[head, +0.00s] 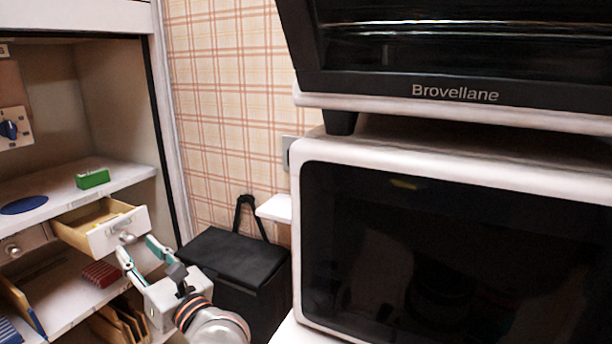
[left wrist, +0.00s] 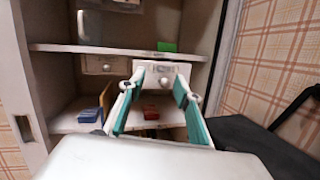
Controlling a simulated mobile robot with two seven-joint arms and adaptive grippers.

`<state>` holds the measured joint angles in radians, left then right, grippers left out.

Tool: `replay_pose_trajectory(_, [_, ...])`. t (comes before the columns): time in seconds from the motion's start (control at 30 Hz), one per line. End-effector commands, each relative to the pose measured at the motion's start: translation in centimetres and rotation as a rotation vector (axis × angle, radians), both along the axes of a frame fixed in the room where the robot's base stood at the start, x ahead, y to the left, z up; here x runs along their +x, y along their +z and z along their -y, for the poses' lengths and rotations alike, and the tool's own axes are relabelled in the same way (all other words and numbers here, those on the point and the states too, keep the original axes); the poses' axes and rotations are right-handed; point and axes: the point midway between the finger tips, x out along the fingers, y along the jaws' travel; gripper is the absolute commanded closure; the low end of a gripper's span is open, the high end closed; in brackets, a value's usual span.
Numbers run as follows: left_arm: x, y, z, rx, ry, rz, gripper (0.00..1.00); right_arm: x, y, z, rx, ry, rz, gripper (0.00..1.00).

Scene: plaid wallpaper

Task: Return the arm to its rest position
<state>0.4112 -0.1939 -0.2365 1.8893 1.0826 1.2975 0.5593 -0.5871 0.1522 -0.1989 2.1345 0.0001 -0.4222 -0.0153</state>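My left gripper (head: 140,255) is open, with its two teal-lined fingers spread just in front of the small open drawer (head: 103,239) in the cabinet. The drawer is pulled out and has a round knob on its white front. In the left wrist view, the gripper (left wrist: 158,92) points at the drawer front (left wrist: 160,70), and the knob shows between the fingertips. I see nothing held between the fingers. I cannot tell whether a fingertip touches the drawer front. My right gripper is not in view.
A green block (head: 92,178) and a blue disc (head: 24,205) lie on the shelf above the drawer. A red block (head: 101,274) is on the lower shelf. A black bag (head: 234,262) stands right of the cabinet. A large appliance (head: 450,240) fills the right side.

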Motion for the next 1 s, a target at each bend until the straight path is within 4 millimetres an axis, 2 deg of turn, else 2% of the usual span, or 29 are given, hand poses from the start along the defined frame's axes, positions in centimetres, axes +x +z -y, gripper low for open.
replay_pose_trajectory(0.03, [-1.0,1.3,0.3,0.153,0.004,-0.061,0.67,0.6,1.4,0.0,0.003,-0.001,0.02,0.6])
replay_pose_trajectory(0.13, [-2.3,2.3,2.4,0.509,0.005,-0.223,0.67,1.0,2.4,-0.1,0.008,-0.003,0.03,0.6])
replay_pose_trajectory(0.2, [-3.0,1.9,4.7,0.762,-0.003,-0.344,0.67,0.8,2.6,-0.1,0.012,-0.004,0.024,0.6])
replay_pose_trajectory(0.27, [-3.5,0.7,7.0,0.979,-0.017,-0.45,0.67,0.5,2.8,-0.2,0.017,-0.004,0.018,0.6])
replay_pose_trajectory(0.37, [-4.7,-3.0,11.0,1.343,-0.055,-0.628,0.67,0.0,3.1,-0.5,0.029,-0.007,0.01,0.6])
replay_pose_trajectory(0.47, [-6.7,-8.6,14.4,1.704,-0.112,-0.792,0.67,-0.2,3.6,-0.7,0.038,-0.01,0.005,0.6])
replay_pose_trajectory(0.5, [-7.7,-10.9,15.4,1.838,-0.137,-0.848,0.67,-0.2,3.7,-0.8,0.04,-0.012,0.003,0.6])
replay_pose_trajectory(0.6, [-10.9,-17.0,17.1,2.145,-0.209,-0.966,0.67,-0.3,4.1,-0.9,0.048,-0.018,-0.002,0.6])
replay_pose_trajectory(0.67, [-13.1,-20.5,17.6,2.316,-0.256,-1.023,0.67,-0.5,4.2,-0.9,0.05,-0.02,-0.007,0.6])
replay_pose_trajectory(0.7, [-14.8,-22.7,17.7,2.427,-0.29,-1.055,0.67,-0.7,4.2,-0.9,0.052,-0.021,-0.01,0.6])
replay_pose_trajectory(0.8, [-19.1,-27.7,17.3,2.68,-0.374,-1.115,0.67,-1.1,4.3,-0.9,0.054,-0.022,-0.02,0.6])
replay_pose_trajectory(0.9, [-22.9,-31.3,16.5,2.88,-0.449,-1.147,0.67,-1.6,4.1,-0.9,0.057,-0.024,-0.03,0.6])
replay_pose_trajectory(0.93, [-23.8,-32.1,16.2,-2.854,0.455,1.123,0.67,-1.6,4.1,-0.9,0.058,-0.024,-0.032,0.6])
replay_pose_trajectory(1.0, [-25.7,-33.6,15.7,-2.776,0.463,1.065,0.67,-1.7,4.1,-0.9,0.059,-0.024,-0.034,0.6])
